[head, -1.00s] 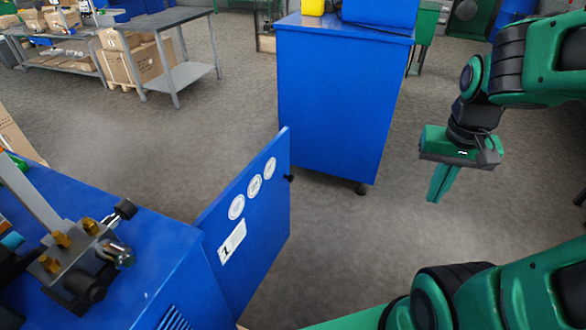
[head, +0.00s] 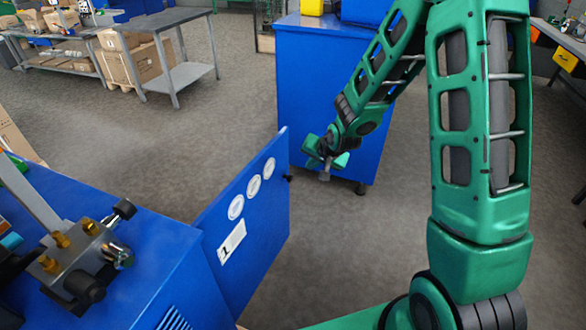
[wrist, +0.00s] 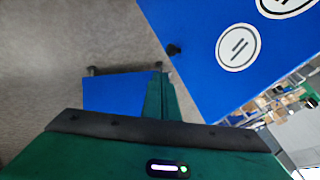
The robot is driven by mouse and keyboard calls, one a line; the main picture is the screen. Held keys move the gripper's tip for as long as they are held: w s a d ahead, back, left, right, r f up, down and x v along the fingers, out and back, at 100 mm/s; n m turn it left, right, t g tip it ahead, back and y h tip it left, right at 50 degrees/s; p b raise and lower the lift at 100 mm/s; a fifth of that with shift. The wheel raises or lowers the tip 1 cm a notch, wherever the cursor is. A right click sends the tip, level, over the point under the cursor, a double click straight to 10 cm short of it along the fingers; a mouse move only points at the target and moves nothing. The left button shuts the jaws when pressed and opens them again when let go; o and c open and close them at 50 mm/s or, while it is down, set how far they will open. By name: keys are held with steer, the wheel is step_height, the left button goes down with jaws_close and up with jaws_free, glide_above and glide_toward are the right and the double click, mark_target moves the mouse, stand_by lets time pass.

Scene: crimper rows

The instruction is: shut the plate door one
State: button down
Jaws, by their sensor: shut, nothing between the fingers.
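The plate door one (head: 245,222) is a blue panel with a label reading 1 and three round white stickers. It stands open, swung out from the blue crimper cabinet (head: 160,255) at the lower left. My gripper (head: 322,165) is just right of the door's free edge in the head view and looks apart from it. In the wrist view the shut green fingers (wrist: 160,95) are empty, and the door (wrist: 215,55) fills the upper right with two round stickers showing. A small black knob (wrist: 173,49) sits near the door's edge.
A blue cabinet on casters (head: 310,95) stands behind my gripper, close to it in the head view. A grey table (head: 165,20) with boxes (head: 150,60) is at the back left. A metal fitting (head: 85,260) is on the crimper top. The floor between is clear.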

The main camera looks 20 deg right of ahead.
glide_toward(287, 171)
steer(key=s+x, duration=0.1)
steer(key=x, duration=0.3)
steer(key=shift+w, duration=0.55)
